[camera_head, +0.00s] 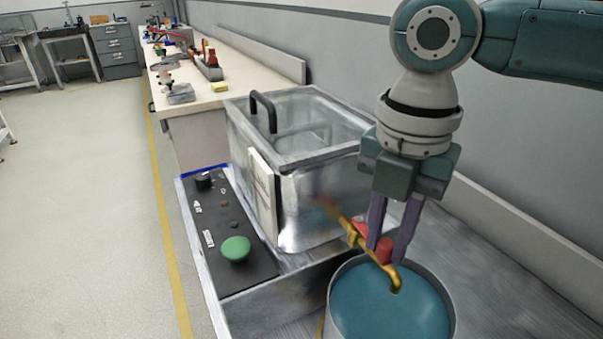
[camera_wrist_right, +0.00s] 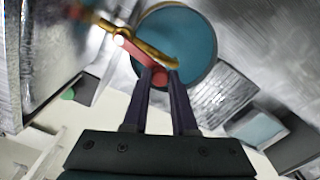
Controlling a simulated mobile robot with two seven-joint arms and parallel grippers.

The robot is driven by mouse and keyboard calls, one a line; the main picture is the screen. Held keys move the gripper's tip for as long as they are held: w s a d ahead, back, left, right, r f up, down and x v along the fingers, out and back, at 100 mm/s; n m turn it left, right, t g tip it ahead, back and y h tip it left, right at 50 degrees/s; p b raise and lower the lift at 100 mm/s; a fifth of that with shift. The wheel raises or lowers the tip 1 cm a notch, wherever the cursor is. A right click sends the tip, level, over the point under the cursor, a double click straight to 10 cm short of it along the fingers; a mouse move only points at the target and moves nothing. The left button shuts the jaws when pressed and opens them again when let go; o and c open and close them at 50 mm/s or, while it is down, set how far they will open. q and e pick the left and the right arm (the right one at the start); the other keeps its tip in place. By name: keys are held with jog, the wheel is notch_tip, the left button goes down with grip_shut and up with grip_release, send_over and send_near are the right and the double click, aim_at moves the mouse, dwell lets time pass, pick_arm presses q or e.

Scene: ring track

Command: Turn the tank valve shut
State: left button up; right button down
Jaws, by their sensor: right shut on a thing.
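The tank (camera_head: 300,187) is a grey metal box with a lid and a black handle. A brass tap (camera_head: 354,232) runs from its side and curves down over a round bucket with blue inside (camera_head: 388,305). The valve's red handle (camera_head: 385,249) lies at the tap, and it also shows in the right wrist view (camera_wrist_right: 133,52). My right gripper (camera_head: 388,252) reaches down from above, its two purple fingers shut on the red handle. In the right wrist view the fingertips (camera_wrist_right: 163,72) are at the handle's end. My left gripper is not in view.
A black control panel (camera_head: 226,262) with a green knob (camera_head: 236,249) stands left of the tank. A long pale bench (camera_head: 215,98) with tools and a yellow block runs behind. A wall borders the right. The floor (camera_head: 75,200) at left is clear.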

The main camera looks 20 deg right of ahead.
jog(key=shift+a+r+m+p, duration=0.25)
jog(key=shift+m+p, duration=0.15)
jog(key=shift+p, duration=0.35)
jog(key=w+a+m+p, duration=0.5)
jog(key=m+p, duration=0.1)
jog(key=m, duration=0.9)
jog(key=shift+w+a+f, duration=0.2)
jog(key=shift+w, duration=0.2)
